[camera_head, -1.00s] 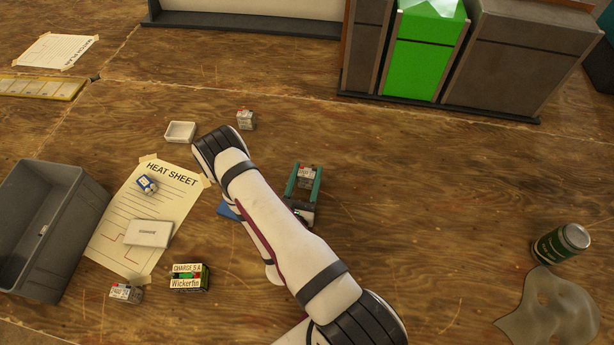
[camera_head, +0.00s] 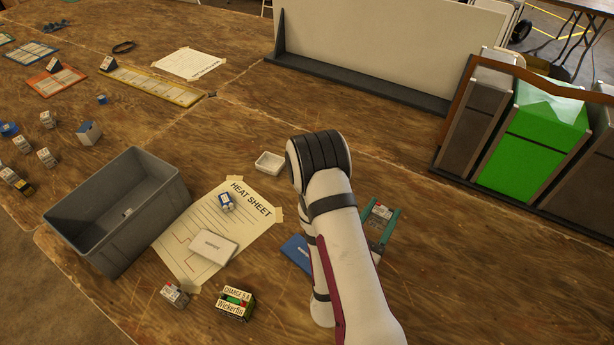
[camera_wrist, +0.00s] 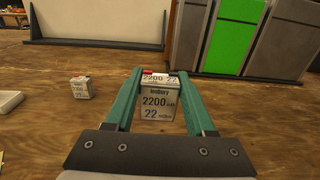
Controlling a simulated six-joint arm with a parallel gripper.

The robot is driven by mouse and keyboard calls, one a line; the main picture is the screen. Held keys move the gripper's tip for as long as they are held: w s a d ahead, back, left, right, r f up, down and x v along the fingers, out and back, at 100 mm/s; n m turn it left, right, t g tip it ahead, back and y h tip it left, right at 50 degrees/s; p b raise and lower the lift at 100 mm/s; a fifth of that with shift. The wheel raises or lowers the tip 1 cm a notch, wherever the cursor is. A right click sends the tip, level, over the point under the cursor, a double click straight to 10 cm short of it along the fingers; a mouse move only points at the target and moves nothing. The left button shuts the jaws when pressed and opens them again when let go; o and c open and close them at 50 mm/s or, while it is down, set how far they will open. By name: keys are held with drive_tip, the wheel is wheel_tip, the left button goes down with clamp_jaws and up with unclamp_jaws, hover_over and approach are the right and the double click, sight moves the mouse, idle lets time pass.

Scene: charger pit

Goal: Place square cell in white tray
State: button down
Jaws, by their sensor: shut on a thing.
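My gripper (camera_head: 381,217) is shut on a square cell (camera_wrist: 157,102), a white and grey block with a red mark on top and a printed "2200" label. The cell is upright between the teal fingers, and its top also shows in the head view (camera_head: 382,211). I cannot tell how high it is above the table. The small white tray (camera_head: 269,163) stands on the wood left of my gripper, beyond the heat sheet's corner, and looks empty. My arm lies between the tray and the gripper in the head view. A white edge (camera_wrist: 9,101) at the wrist view's left is probably the tray.
Another square cell (camera_wrist: 80,88) stands on the table left of my gripper; my arm hides it in the head view. A grey bin (camera_head: 83,222), a white box (camera_head: 212,246), a blue cell (camera_head: 226,203) and a Wickerfin box (camera_head: 233,304) are to the left.

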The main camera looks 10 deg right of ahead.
drive_tip(key=w+a+r+n+t+y, duration=0.1)
drive_tip(key=w+a+n+t+y, duration=0.35)
drive_tip(key=w, duration=0.85)
drive_tip(key=w+a+r+n+t+y, duration=0.1)
drive_tip(key=w+a+n+y, duration=0.35)
drive_tip(key=w+y, duration=0.6)
drive_tip(key=shift+h, duration=0.9)
drive_tip(key=w+a+f, duration=0.2)
drive_tip(key=a, duration=0.1)
drive_tip(key=w+a+f, duration=0.2)
drive_tip(key=w+a, duration=0.1)
drive_tip(key=w+a+f, duration=0.2)
drive_tip(key=w+a, duration=0.1)
drive_tip(key=a, duration=0.1)
drive_tip(key=shift+w+f, duration=0.2)
drive_tip(key=shift+f, duration=0.05)
hover_over(271, 167)
wheel_tip(271, 167, down, 4)
drive_tip(key=shift+w+f, duration=0.1)
drive_tip(key=shift+c, duration=1.2)
unclamp_jaws()
drive_tip(key=shift+f, duration=0.1)
